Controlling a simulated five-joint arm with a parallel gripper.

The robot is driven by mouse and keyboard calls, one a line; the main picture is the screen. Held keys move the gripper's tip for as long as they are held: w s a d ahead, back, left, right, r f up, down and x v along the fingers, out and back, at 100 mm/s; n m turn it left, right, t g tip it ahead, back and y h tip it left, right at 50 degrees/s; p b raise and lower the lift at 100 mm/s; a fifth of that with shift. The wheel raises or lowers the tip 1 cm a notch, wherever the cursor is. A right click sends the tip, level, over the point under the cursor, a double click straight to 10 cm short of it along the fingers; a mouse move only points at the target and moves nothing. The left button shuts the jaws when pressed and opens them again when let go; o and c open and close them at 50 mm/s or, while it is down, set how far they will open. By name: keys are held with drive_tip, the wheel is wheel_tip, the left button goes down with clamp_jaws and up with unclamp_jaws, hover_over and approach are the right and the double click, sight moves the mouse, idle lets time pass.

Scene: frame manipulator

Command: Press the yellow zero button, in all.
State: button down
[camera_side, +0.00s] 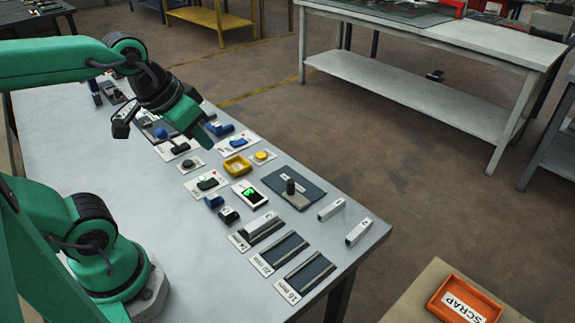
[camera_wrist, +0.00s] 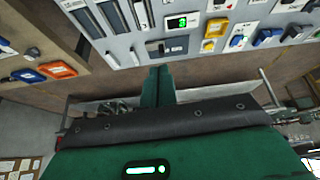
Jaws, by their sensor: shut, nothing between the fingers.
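The yellow button (camera_side: 261,155) is a small round cap on a white plate, right of a square yellow tray (camera_side: 238,164) on the grey bench. The button also shows in the wrist view (camera_wrist: 208,46), below the yellow tray (camera_wrist: 215,27). My gripper (camera_side: 207,144) is shut and empty, above the bench and up-left of the button in the side view. In the wrist view my gripper's fingertips (camera_wrist: 158,69) lie left of the button, apart from it. A small display with green digits (camera_side: 250,193) stands near the tray; its reading is too small to tell.
Blue parts (camera_side: 214,201) and black knobs on white plates lie around the tray. A dark plate with an upright post (camera_side: 291,187), loose metal blocks (camera_side: 331,209) and labelled slots (camera_side: 285,250) are nearer the bench end. An orange scrap bin (camera_side: 464,301) stands off the bench.

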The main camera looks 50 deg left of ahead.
drive_tip(key=w+a+r+n+g, duration=0.1)
drive_tip(key=w+a+r+n, duration=0.1)
drive_tip(key=w+n, duration=0.3)
drive_tip(key=n+g, duration=0.4)
drive_tip(key=n, duration=0.8)
hover_over(260, 155)
wheel_tip(260, 155, down, 12)
drive_tip(key=shift+w+a+r, duration=0.1)
wheel_tip(260, 155, down, 14)
idle(0.5)
